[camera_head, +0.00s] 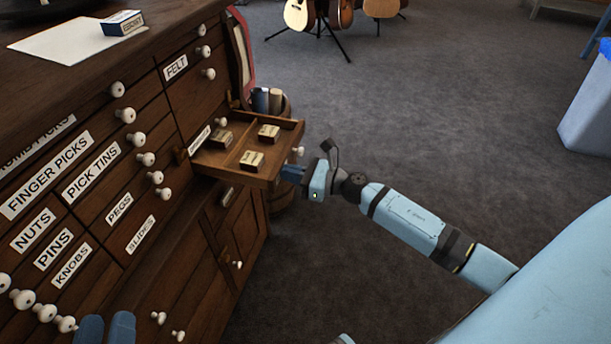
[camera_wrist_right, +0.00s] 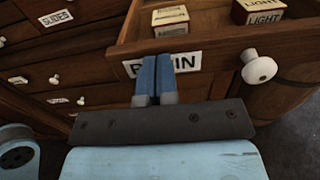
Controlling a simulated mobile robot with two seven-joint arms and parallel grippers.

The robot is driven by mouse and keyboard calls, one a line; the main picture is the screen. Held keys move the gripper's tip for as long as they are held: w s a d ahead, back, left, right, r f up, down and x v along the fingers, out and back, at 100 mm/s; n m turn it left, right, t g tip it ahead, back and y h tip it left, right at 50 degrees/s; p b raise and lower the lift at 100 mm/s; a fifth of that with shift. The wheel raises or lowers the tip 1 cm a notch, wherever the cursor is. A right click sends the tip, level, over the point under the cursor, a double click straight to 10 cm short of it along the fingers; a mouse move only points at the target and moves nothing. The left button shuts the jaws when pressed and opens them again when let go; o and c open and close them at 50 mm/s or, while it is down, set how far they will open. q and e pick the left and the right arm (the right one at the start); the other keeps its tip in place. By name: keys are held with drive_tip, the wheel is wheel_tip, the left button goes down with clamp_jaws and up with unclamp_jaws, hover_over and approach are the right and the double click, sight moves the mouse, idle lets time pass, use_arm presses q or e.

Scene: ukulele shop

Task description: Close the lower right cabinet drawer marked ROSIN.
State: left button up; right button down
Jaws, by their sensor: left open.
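The ROSIN drawer (camera_head: 228,172) is pulled out of the wooden cabinet and holds small labelled boxes on both sides of a divider. In the right wrist view its front panel (camera_wrist_right: 218,62) shows a white label partly covered by my fingers and a white knob (camera_wrist_right: 259,67) to the right. My right gripper (camera_head: 286,172) is at the drawer's outer front; its fingers (camera_wrist_right: 157,62) are together with nothing between them, in front of the label. I cannot tell if they touch the panel. My left gripper (camera_head: 106,322) is open and empty at the bottom left, near the cabinet's lower knobs.
The other cabinet drawers, such as FELT (camera_head: 176,67) and PEGS (camera_head: 118,208), look shut. A barrel (camera_head: 281,195) stands behind the open drawer. A small box (camera_head: 122,23) and paper (camera_head: 75,42) lie on the cabinet top. Guitars on stands are far back; carpet between is clear.

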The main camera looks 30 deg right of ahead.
approach(228, 160)
drive_tip(key=x, duration=0.3)
drive_tip(key=shift+w, duration=0.1)
drive_tip(key=b+x, duration=0.2)
drive_tip(key=x, duration=0.5)
drive_tip(key=shift+w+a, duration=0.25)
drive_tip(key=shift+a, duration=0.05)
drive_tip(key=x, duration=0.3)
drive_tip(key=shift+w+a+b, duration=0.15)
drive_tip(key=shift+w+b, duration=0.05)
drive_tip(key=shift+b, duration=0.2)
drive_tip(key=shift+w+a, duration=0.25)
drive_tip(key=shift+w, duration=0.1)
use_arm(q)
drive_tip(key=shift+s+d+f+h, duration=0.1)
drive_tip(key=shift+s+d+h, duration=0.05)
drive_tip(key=shift+d+h, duration=0.4)
use_arm(e)
drive_tip(key=shift+r, duration=0.4)
